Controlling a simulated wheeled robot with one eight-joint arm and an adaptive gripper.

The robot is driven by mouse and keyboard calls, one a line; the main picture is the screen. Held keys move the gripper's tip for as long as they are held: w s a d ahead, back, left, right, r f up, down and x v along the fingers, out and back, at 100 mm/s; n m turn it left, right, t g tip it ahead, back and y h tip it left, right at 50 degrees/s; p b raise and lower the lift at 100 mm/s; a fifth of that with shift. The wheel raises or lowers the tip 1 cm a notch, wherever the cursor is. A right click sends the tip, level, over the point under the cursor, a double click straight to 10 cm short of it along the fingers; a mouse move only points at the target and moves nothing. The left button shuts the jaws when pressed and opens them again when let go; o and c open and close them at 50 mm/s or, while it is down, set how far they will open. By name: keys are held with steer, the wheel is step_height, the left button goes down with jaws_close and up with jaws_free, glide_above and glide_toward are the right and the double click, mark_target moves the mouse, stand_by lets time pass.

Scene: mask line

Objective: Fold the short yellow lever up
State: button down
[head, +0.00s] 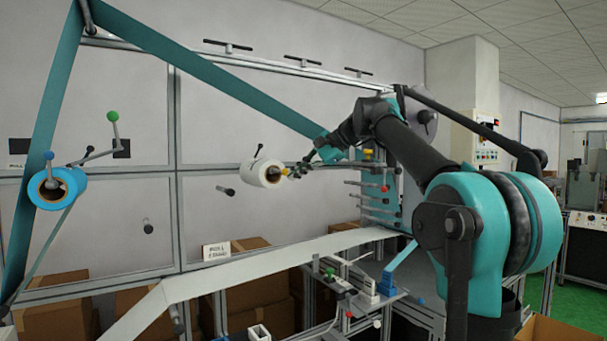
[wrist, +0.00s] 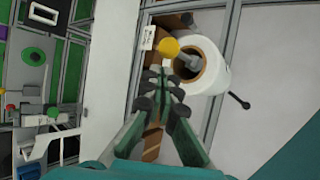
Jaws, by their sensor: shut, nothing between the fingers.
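A short lever with a yellow knob (head: 285,171) sits at the open end of a white roll (head: 260,173) on the wall. In the wrist view the yellow knob (wrist: 169,47) stands beside the grey spindle piece (wrist: 188,62) in the roll's brown core, up and left of it in the picture. My gripper (head: 297,171) is right beside the knob in the head view. In the wrist view my gripper (wrist: 165,78) is shut and empty, its fingertips just below the knob. Whether they touch it I cannot tell.
A black-tipped rod (wrist: 239,101) sticks out beside the roll. A pale web (head: 270,258) runs below. Another yellow knob (head: 368,152) shows near the rods at right.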

steer(key=shift+s+a+r, duration=0.15)
steer(key=shift+s+r, duration=0.15)
steer(key=shift+s, duration=0.2)
steer(key=shift+r+g+h, duration=0.25)
steer(key=shift+g+h, duration=0.05)
